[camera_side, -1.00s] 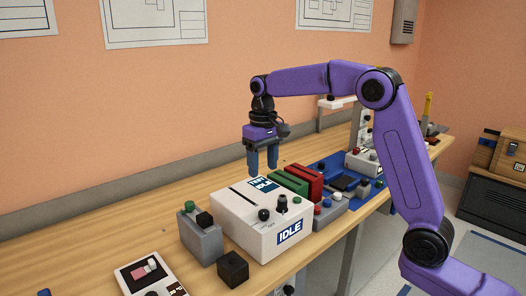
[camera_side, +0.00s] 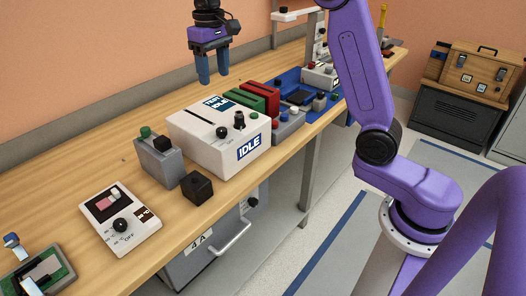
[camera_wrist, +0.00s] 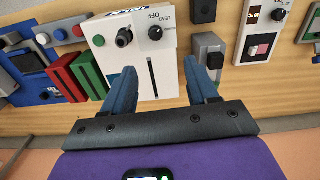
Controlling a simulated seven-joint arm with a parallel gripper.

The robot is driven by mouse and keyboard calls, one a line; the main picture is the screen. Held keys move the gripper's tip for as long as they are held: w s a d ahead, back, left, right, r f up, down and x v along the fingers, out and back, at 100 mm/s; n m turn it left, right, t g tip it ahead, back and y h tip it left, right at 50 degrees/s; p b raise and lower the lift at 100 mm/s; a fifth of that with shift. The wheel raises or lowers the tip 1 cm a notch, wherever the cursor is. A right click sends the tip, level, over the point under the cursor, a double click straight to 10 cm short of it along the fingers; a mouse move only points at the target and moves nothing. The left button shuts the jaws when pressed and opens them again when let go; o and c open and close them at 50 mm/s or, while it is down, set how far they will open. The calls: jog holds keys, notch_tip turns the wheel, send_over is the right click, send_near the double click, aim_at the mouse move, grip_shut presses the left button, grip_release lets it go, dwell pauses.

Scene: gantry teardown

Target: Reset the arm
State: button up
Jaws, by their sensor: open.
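My gripper (camera_side: 213,68) hangs fingers down above the back part of the white box (camera_side: 205,138) and holds nothing. In the wrist view my gripper (camera_wrist: 162,75) shows its two blue fingers spread apart, with nothing between them. The white box also shows in the wrist view (camera_wrist: 137,62), beyond the fingers, with a slot and black knobs. In the side view it reads IDLE on its front. The fingers look clear of its top. My purple arm is bent, and the upper part of its elbow is cut off by the top edge of the side view.
Green (camera_side: 240,99) and red (camera_side: 262,95) blocks stand right of the white box by a blue mat (camera_side: 325,108). A grey box (camera_side: 158,162), a small black block (camera_side: 197,187) and a white meter (camera_side: 120,218) lie to the left. The back-left bench is bare.

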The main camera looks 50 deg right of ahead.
jog(key=s+a+f+n, duration=0.2)
jog(key=s+a+n, duration=0.1)
jog(key=s, duration=0.6)
jog(key=s+a+f+n, duration=0.2)
jog(key=s+a+n, duration=0.1)
jog(key=s, duration=0.5)
jog(key=s+d+f+n, duration=0.3)
jog(key=s, duration=0.6)
jog(key=s+d+f+n, duration=0.3)
jog(key=s+f, duration=0.1)
jog(key=s, duration=0.6)
jog(key=shift+s, duration=0.3)
